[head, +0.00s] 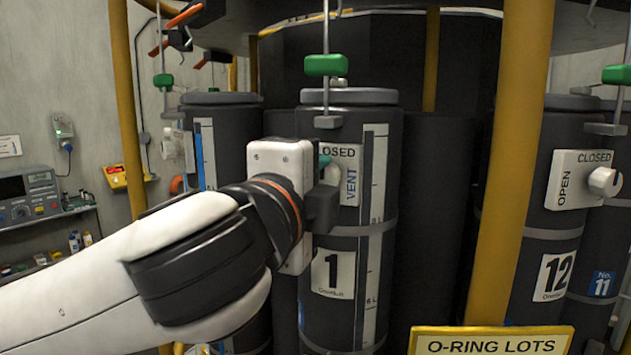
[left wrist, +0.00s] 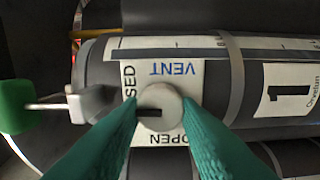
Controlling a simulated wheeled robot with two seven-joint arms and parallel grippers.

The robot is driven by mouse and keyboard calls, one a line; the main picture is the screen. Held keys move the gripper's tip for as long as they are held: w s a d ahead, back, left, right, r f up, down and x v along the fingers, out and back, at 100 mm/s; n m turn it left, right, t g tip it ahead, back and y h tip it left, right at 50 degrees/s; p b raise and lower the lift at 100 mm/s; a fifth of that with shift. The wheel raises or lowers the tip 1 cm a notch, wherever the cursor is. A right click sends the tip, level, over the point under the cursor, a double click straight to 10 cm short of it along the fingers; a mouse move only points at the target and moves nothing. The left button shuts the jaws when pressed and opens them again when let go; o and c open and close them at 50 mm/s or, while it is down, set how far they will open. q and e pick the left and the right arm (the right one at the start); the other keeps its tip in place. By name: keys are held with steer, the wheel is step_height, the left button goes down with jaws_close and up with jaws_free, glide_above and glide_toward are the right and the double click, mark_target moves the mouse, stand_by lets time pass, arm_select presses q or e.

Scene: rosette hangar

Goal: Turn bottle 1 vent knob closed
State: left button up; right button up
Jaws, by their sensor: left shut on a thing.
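Bottle 1 is the dark upright cylinder (head: 345,260) in the middle of the head view, with a white "1" label. Its vent plate (head: 351,190) reads CLOSED at the top and VENT on the right. My left gripper (head: 326,172) is at this plate, its body hiding much of it. In the left wrist view the round pale vent knob (left wrist: 165,101) sits between my two green fingertips (left wrist: 159,113), which are shut on it. The knob's dark mark points left in that view, towards the CLOSED word; OPEN is at the plate's bottom.
A green handle (head: 326,65) on a rod stands above bottle 1. A yellow post (head: 512,160) rises to the right, before bottle 12 (head: 543,245). An O-RING LOTS sign (head: 490,343) is at the lower right. Another dark bottle (head: 222,120) stands behind my left arm.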

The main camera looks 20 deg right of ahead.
arm_select(q)
steer(key=o, duration=1)
steer(key=b+v, duration=0.4)
steer(key=v, duration=0.8)
steer(key=shift+b, duration=0.4)
